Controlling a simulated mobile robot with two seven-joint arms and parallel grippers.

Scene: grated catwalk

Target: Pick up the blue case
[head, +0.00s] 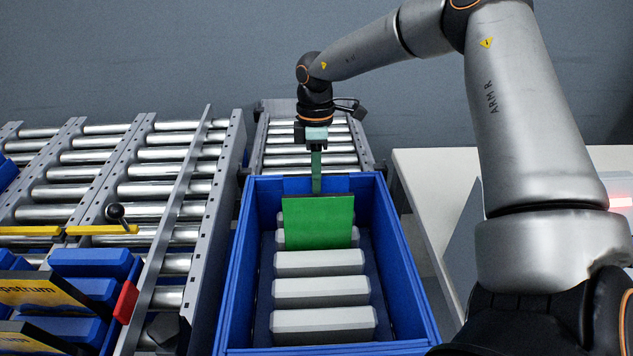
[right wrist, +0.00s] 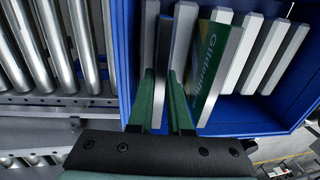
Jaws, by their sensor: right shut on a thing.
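My right gripper (head: 316,185) reaches straight down into the far end of a blue tote (head: 404,260). In the right wrist view its two green fingers (right wrist: 166,112) are closed on a thin upright case (right wrist: 165,60), which shows a dark bluish face. I take it to be the blue case; its label is not readable. In the head view it is mostly hidden behind a green case (head: 318,222), which leans upright in the tote just in front of the fingers. My left gripper is not in view.
A white table (head: 435,180) stands right of the tote.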

